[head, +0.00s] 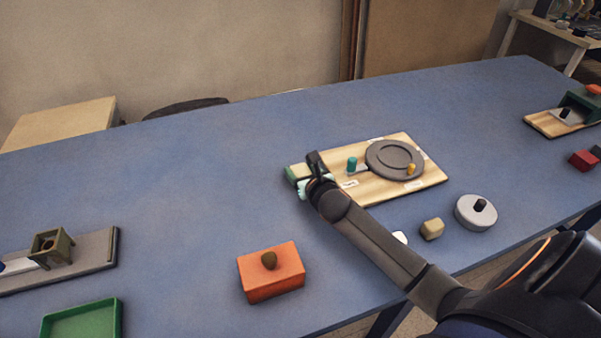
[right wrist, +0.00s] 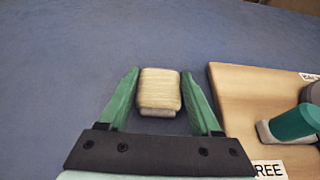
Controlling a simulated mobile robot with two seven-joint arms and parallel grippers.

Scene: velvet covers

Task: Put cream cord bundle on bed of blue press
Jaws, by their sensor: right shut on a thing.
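A cream cord bundle (right wrist: 159,90) lies between the two green fingers of my right gripper (right wrist: 160,98) in the right wrist view. My right gripper (head: 297,180) is shut on it, at the left end of a wooden board, in the head view. How high the bundle is above the table is hard to tell. No press is clearly blue. A grey board (head: 90,262) at the left carries an olive square frame (head: 50,246) and a pale lever with a blue end at the picture edge. My left gripper is not in view.
The wooden board (head: 425,180) bears a dark round plate (head: 390,157) and a teal knob (head: 352,164). An orange block (head: 272,275), a green tray (head: 85,322), a cream block (head: 432,229) and a grey disc (head: 470,216) stand near the front. The table's left middle is clear.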

